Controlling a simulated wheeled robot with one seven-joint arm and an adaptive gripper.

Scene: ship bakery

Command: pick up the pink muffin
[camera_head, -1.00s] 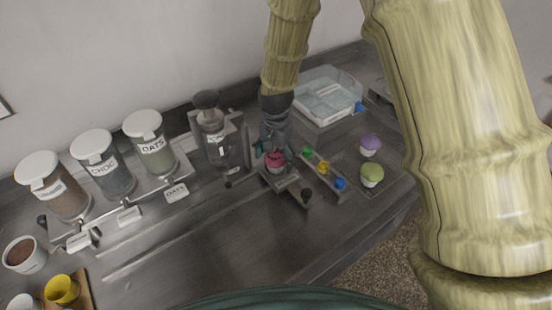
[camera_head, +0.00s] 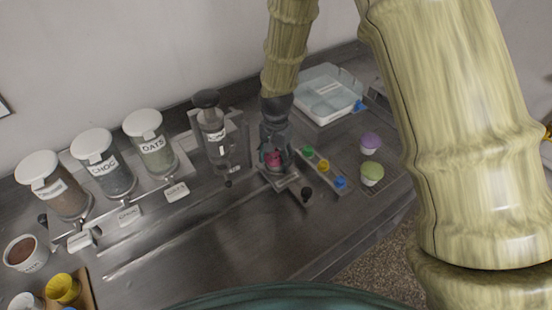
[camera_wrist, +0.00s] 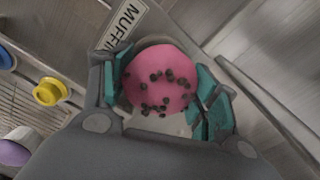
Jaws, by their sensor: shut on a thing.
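The pink muffin (camera_wrist: 160,80) has dark specks on its top and a pale cup below. In the wrist view it sits between the teal pads of my gripper (camera_wrist: 158,88), which is shut on it from both sides. In the head view the pink muffin (camera_head: 272,158) is mostly hidden by my gripper (camera_head: 274,150), which points down over a small metal stand. A label reading "MUFFI..." (camera_wrist: 124,24) lies just beyond the muffin. I cannot tell whether the muffin touches the stand.
A strip with green, yellow and blue buttons (camera_head: 323,169) is right of the gripper. Purple (camera_head: 370,143) and green (camera_head: 372,174) muffins stand on a rack farther right. A clear lidded box (camera_head: 328,95) is behind. Labelled jars (camera_head: 151,144) and a dispenser (camera_head: 213,135) stand left.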

